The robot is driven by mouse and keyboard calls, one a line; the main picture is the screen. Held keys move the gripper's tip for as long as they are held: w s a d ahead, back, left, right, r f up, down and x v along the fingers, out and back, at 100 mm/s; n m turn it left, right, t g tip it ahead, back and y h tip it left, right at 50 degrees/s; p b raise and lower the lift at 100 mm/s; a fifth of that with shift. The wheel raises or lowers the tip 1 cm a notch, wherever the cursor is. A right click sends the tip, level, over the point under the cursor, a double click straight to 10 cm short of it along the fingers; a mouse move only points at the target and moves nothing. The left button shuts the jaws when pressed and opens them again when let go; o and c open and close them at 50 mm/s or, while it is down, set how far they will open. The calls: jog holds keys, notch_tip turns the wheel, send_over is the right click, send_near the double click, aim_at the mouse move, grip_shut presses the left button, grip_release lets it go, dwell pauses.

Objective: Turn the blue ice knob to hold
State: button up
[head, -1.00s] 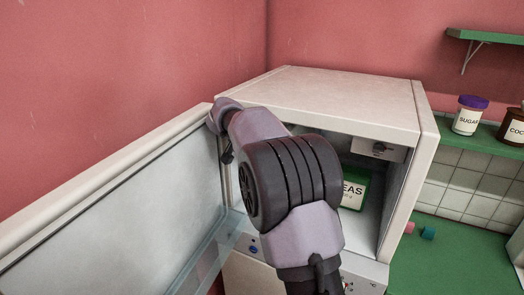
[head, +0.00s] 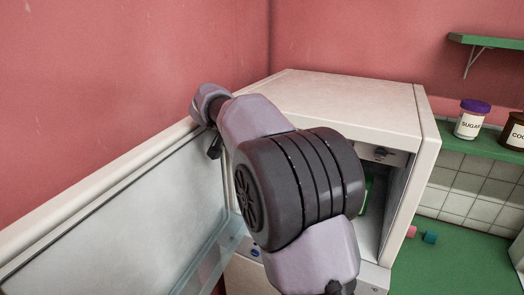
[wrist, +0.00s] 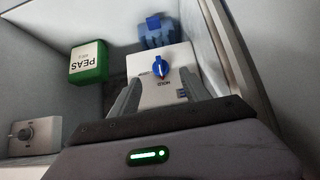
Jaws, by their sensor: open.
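In the wrist view, the blue ice knob (wrist: 160,67) sits on a white control box (wrist: 148,91) inside the freezer. A small red mark shows at the knob's lower edge, and small lettering that looks like HOLD is just below it. The knob's exact setting is too small to tell. My gripper (wrist: 160,80) is open, its two grey fingers reaching toward the box on either side of the lettering. The knob shows between and beyond the fingertips, and I cannot tell whether they touch the box. In the head view, my arm hides the gripper and this knob.
A green PEAS box (wrist: 88,63) and a blue object (wrist: 158,31) are near the control box. Jars (head: 471,120) are on a shelf.

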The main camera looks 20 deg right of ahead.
jog(key=p+v, duration=0.1)
jog(key=v, duration=0.8)
jog(key=shift+a+r, duration=0.2)
jog(key=shift+r, duration=0.05)
jog(key=shift+s, duration=0.2)
